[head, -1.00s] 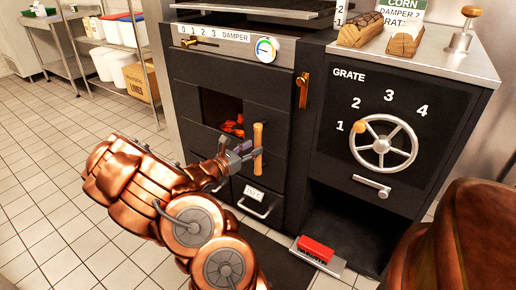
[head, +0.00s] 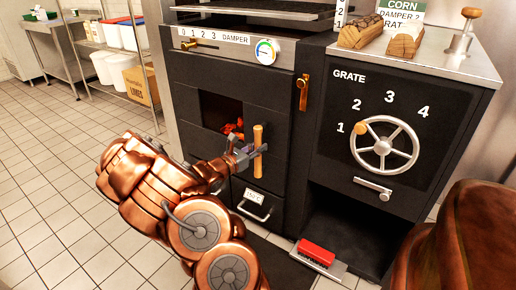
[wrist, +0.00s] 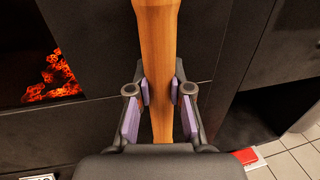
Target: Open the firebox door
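The black firebox door (head: 205,72) appears shut in the stove front, with glowing coals (head: 232,128) visible through its opening. They also show at the left of the wrist view (wrist: 55,78). A vertical wooden handle (head: 258,137) is on the door's right side. In the wrist view the handle (wrist: 160,35) runs upright between my fingers. My gripper (head: 254,153) is around its lower part, with the purple upper pads (wrist: 160,91) against both sides of the wood. Part of the handle's lower end is hidden by the gripper.
A brass latch (head: 303,92) is right of the door. A grate wheel (head: 383,145) is on the right panel. A lower drawer handle (head: 255,207) sits under the door. A red brush-like block (head: 317,252) lies by the floor. Tiled floor at left is clear.

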